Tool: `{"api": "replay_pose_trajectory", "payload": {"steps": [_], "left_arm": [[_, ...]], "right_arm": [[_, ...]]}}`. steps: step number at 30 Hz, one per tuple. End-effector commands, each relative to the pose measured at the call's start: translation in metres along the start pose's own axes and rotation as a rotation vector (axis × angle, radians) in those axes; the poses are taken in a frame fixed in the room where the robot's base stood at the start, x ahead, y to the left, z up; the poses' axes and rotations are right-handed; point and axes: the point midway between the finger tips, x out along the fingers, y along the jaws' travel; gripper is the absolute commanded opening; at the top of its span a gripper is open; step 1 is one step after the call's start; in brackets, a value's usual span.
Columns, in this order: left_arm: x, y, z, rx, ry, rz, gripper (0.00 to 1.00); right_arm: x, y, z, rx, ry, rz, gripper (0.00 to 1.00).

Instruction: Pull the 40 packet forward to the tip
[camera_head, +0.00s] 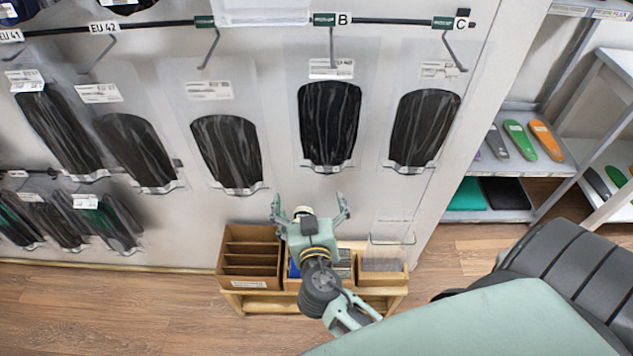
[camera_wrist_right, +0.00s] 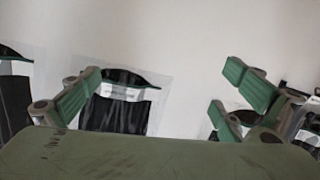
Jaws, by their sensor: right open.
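I cannot make out a label reading 40 on any packet. Clear packets with dark insoles hang on the wall in the head view. The left ones hang near the tags EU 41 (camera_head: 11,36) and EU 42 (camera_head: 104,27). My right gripper (camera_head: 309,203) is open and empty, in front of the wall below the packet under tag B (camera_head: 329,122). In the right wrist view, its spread fingers (camera_wrist_right: 161,75) face the wall. My left gripper is not in view.
Below my right gripper stands a low wooden stand with an open cardboard box (camera_head: 250,255) and other bins. More packets (camera_head: 90,215) hang at lower left. A shelf with coloured insoles (camera_head: 518,140) stands at right. The wooden floor (camera_head: 110,310) at left is clear.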

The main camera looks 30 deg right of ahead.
Motion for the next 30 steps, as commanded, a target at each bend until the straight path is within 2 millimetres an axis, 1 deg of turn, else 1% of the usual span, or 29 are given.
{"api": "replay_pose_trajectory", "payload": {"steps": [1, 3, 6, 9, 13, 23, 26, 30], "left_arm": [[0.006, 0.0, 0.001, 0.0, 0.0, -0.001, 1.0], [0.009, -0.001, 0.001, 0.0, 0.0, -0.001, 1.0], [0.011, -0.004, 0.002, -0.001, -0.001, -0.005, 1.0], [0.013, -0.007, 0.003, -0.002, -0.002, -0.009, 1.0], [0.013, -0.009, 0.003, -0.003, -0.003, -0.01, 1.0], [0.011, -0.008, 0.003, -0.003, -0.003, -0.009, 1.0], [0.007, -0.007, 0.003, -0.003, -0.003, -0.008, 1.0], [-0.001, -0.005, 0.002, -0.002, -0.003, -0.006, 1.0]], "right_arm": [[-0.002, 0.006, -0.017, 0.035, 0.044, 0.022, 1.0], [-0.007, 0.015, -0.04, 0.079, 0.1, 0.051, 1.0], [-0.013, 0.026, -0.065, 0.127, 0.16, 0.082, 1.0], [-0.017, 0.033, -0.08, 0.157, 0.196, 0.101, 1.0], [-0.02, 0.037, -0.087, 0.171, 0.213, 0.109, 1.0], [-0.018, 0.037, -0.088, 0.169, 0.212, 0.109, 1.0], [-0.01, 0.037, -0.091, 0.168, 0.213, 0.109, 1.0], [0.01, 0.041, -0.097, 0.166, 0.214, 0.109, 1.0]]}}
